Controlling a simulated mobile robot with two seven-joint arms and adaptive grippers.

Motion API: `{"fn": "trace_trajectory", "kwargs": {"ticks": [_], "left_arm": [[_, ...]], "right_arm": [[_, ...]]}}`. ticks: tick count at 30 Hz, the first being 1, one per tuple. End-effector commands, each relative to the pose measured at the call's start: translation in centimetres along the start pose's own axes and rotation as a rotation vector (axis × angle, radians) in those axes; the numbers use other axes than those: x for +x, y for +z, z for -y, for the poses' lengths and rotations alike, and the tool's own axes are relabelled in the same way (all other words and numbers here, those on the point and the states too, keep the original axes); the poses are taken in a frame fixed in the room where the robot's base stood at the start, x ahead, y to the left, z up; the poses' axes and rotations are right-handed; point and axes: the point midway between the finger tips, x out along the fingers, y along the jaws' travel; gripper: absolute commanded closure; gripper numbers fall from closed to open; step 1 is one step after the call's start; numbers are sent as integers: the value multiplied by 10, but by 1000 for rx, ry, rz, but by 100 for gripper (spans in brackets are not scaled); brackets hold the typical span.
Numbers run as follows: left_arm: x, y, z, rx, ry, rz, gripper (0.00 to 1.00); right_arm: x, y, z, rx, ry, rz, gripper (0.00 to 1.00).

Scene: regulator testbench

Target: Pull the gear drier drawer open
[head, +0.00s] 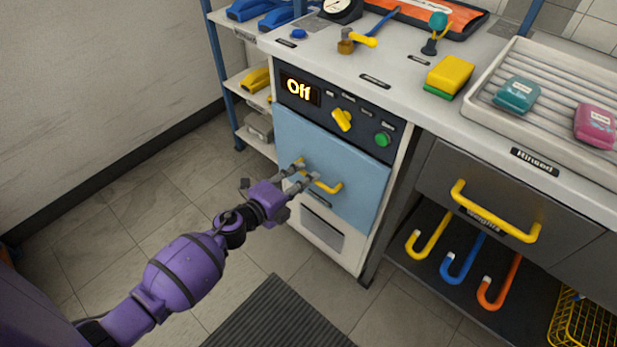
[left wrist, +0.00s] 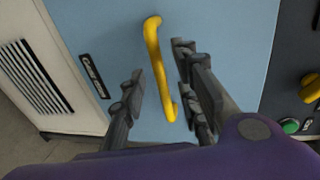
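The drier's light blue drawer front (head: 352,170) sits closed against the cabinet under the counter, below a dark panel (head: 368,124) that reads "Off". A yellow bar handle (head: 330,187) is fixed to the front. My left gripper (head: 308,170) is at this handle, partly covering its left end. In the left wrist view, the open fingers (left wrist: 160,66) lie on either side of the yellow handle (left wrist: 156,62), with gaps visible on both sides. Whether the fingers reach past the bar in depth is hard to tell. The blue front (left wrist: 225,30) fills the background. My right gripper is not in view.
The panel carries a yellow knob (head: 342,119) and a green button (head: 383,139). A grey drawer (head: 480,190) with a yellow handle and several coloured hooks are to the right. A blue-framed shelf (head: 228,90) stands left.

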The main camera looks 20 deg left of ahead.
Motion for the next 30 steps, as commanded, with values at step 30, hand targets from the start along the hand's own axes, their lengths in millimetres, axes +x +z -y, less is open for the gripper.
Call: {"fn": "trace_trajectory", "kwargs": {"ticks": [30], "left_arm": [[28, 0, -1, -3, 1, 1, 100]], "right_arm": [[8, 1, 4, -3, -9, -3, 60]]}}
